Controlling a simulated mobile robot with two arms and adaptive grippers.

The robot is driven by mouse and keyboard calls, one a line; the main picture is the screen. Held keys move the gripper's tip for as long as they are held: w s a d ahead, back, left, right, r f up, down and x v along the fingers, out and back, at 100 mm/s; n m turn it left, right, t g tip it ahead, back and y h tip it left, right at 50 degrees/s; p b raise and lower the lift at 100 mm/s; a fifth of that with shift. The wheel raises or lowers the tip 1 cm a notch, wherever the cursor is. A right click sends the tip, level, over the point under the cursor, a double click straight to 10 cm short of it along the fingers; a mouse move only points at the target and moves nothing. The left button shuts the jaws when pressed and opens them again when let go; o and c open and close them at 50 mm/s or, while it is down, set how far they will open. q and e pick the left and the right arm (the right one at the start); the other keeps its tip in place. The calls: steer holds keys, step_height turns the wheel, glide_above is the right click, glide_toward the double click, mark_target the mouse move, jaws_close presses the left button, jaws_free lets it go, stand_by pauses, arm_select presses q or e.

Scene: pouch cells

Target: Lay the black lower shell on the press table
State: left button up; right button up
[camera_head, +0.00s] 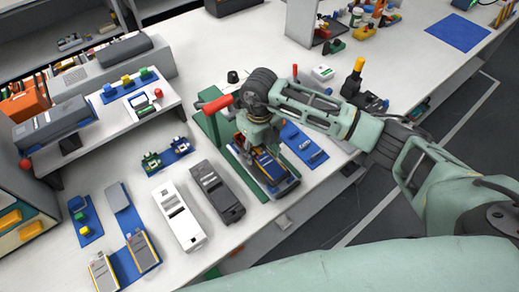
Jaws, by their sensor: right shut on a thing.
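My right gripper (262,145) points down over the green press table (248,183), near its red lever handle (217,103). Its fingers are largely hidden by the wrist. It is shut on a dark open shell (285,184), which I take to be the black lower shell. Blue and yellow parts show inside it. The shell is at the press table; I cannot tell whether it rests fully on it. My left gripper is not in view.
A dark grey casing (217,192) and a white casing (180,212) lie left of the press. A blue mat (310,150) with small parts lies to its right. A raised shelf (125,122) stands at left.

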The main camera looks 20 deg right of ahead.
mark_target(259, 152)
stand_by(0.3)
steer(key=shift+f+b, duration=1.05)
steer(key=shift+b, duration=0.05)
steer(key=o, duration=1.3)
steer(key=shift+c, duration=0.2)
step_height(259, 152, up, 12)
